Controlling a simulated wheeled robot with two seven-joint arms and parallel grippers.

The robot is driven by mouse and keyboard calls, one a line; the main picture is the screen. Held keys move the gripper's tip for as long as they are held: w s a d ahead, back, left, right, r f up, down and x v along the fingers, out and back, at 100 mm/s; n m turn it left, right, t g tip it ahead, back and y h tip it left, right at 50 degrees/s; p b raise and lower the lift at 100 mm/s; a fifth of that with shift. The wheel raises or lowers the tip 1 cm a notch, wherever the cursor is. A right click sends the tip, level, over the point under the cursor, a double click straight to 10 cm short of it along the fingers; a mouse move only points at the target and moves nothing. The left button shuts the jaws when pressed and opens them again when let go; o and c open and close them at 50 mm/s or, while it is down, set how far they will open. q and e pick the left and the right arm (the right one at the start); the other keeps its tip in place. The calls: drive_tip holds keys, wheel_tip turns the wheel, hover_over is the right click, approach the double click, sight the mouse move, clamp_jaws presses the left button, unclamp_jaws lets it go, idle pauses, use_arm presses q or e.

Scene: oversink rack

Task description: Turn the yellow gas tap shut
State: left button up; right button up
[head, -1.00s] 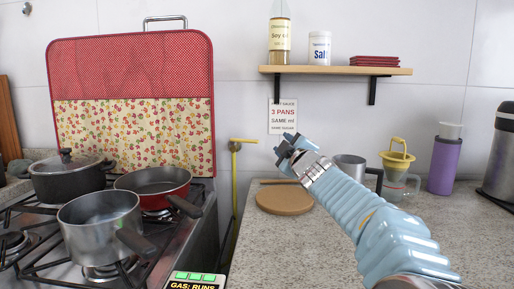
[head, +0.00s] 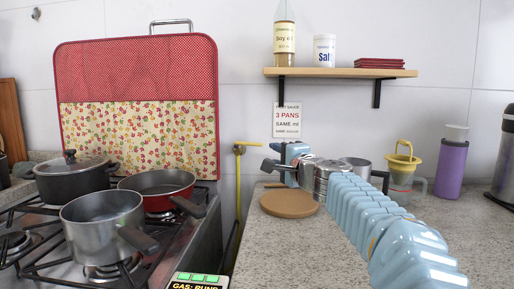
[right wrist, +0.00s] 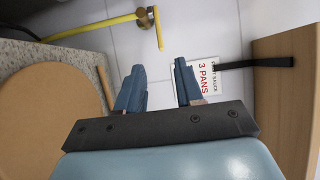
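The yellow gas tap (head: 238,149) is on the wall right of the stove, on top of a yellow pipe (head: 238,190) that runs down behind the counter edge. Its yellow lever (head: 248,142) points right, crosswise to the pipe. In the right wrist view the brass tap body (right wrist: 146,19) and lever (right wrist: 159,29) lie beyond the fingertips. My right gripper (head: 279,160) is just right of the tap, above the round board, apart from the lever. In the wrist view its fingers (right wrist: 159,68) are spread with nothing between them. My left gripper is out of view.
Pans, including a grey pot (head: 100,222), stand on the stove at left. A round wooden board (head: 289,203) lies under my right gripper. A shelf (head: 340,72) hangs above. A label at the front reads "GAS: RUNS" (head: 195,284). A cup and bottles stand at right.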

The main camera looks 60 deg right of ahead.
sight(256, 145)
drive_tip(key=p+x, duration=0.1)
drive_tip(key=x, duration=1.2)
drive_tip(key=shift+p, duration=0.3)
drive_tip(key=shift+f, duration=0.1)
clamp_jaws()
